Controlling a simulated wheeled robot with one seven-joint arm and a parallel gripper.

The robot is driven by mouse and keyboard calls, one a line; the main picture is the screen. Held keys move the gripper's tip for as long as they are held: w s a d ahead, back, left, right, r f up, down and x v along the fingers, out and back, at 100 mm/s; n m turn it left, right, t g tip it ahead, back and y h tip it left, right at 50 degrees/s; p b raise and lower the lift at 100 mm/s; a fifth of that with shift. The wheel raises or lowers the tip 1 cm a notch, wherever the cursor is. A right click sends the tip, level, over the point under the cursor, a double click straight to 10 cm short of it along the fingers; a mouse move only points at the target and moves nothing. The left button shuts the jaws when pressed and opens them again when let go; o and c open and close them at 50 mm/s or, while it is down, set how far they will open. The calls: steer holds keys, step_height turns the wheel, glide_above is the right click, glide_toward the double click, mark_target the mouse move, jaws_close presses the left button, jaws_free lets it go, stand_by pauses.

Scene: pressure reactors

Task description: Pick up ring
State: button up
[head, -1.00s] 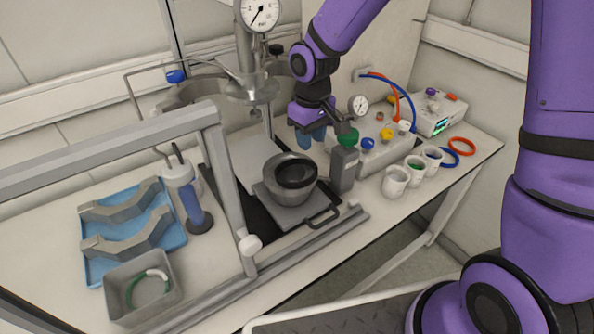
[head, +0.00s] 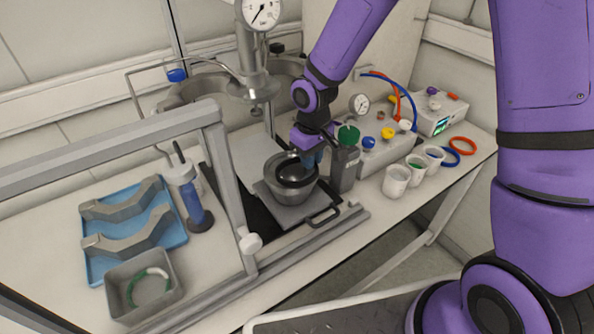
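A black ring (head: 293,183) lies in the mouth of a grey metal vessel (head: 289,205) on a square plate. Other rings show: a red one (head: 463,145) and a blue one (head: 461,153) on the right of the bench, and a green and white one (head: 150,283) in a grey bin at the front left. My gripper (head: 312,163) points down at the back right rim of the vessel, by the black ring. Its blue fingertips overlap in this view, so their gap is hidden. I cannot tell whether they touch the ring.
A metal frame (head: 232,180) stands to the left. White cups (head: 396,179) stand farther right. A pressure gauge (head: 262,12) hangs above, behind the vessel.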

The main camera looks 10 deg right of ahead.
jaws_close()
steer(key=shift+r, duration=0.1)
